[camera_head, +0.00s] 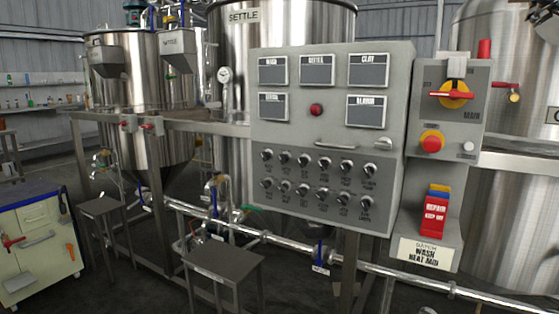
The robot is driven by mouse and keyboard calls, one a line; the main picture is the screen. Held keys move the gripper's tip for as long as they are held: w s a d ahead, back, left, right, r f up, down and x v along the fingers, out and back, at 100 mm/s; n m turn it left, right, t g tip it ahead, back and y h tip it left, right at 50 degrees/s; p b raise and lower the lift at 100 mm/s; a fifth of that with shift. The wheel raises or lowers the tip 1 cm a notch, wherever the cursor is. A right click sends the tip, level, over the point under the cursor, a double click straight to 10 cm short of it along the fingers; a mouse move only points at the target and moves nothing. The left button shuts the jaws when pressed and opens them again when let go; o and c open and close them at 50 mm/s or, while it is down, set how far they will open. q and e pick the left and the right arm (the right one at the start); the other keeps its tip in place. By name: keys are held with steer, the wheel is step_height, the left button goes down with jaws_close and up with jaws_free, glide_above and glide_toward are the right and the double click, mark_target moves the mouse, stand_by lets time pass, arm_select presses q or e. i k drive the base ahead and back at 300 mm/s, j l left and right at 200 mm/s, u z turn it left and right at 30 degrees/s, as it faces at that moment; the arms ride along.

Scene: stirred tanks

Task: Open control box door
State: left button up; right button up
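The grey control box (261,130) stands right of centre. Its front door is closed and carries several dark label panels, a red button (316,109) and rows of small black knobs. A light horizontal handle (335,145) sits on the door below the red button. A second, darker handle (383,143) is near the box's right edge. Neither of my grippers shows in the head view.
A side panel (477,110) with a red-and-yellow switch (453,94) stands right of the box. Small metal tables (222,262) stand in front on the left. Steel tanks (282,33) and pipes (275,238) are behind and below. A cream cabinet (40,250) is at far left.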

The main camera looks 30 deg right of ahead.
mark_target(331, 102)
steer(key=z, duration=1.2)
